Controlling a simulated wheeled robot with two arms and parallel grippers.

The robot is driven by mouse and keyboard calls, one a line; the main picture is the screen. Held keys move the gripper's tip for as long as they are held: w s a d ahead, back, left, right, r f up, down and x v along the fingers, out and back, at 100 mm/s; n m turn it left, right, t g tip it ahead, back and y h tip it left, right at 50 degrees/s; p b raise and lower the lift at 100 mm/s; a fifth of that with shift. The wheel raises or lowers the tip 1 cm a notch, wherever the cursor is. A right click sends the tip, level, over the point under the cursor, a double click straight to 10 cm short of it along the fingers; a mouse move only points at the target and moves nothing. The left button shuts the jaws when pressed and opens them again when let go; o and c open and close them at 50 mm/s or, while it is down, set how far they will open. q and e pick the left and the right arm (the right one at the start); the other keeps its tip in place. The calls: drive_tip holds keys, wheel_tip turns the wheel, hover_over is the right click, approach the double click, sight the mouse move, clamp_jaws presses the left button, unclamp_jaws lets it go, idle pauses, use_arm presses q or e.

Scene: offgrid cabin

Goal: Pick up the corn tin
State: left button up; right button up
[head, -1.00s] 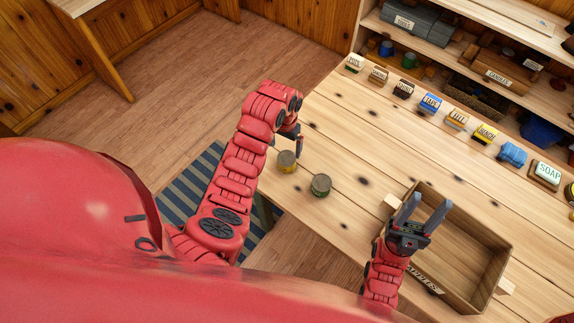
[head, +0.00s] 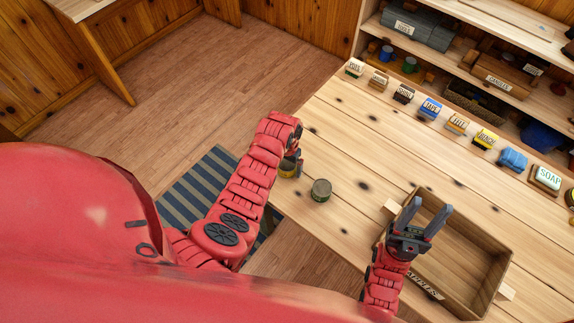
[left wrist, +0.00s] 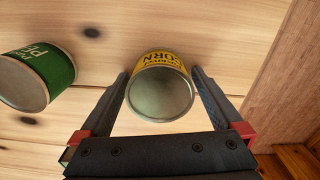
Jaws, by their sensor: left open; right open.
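The corn tin (left wrist: 160,85) has a yellow label reading "CORN" and stands between the open fingers of my left gripper (left wrist: 163,97) in the left wrist view. A small gap shows on either side of it, so the fingers are around it but not shut. In the head view the corn tin (head: 287,167) is partly hidden by my left gripper (head: 298,160), near the table's left edge. My right gripper (head: 426,215) is open and empty over the wooden crate (head: 485,290).
A green-labelled tin (left wrist: 38,77) stands close to the corn tin; it also shows in the head view (head: 321,190). A row of small labelled goods, including soap (head: 546,178), lines the table's back edge. The middle of the table (head: 385,155) is clear.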

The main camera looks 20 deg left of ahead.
use_arm(q)
drive_tip(key=c, duration=1.4)
drive_tip(key=shift+c, duration=0.2)
drive_tip(key=shift+r, duration=0.1)
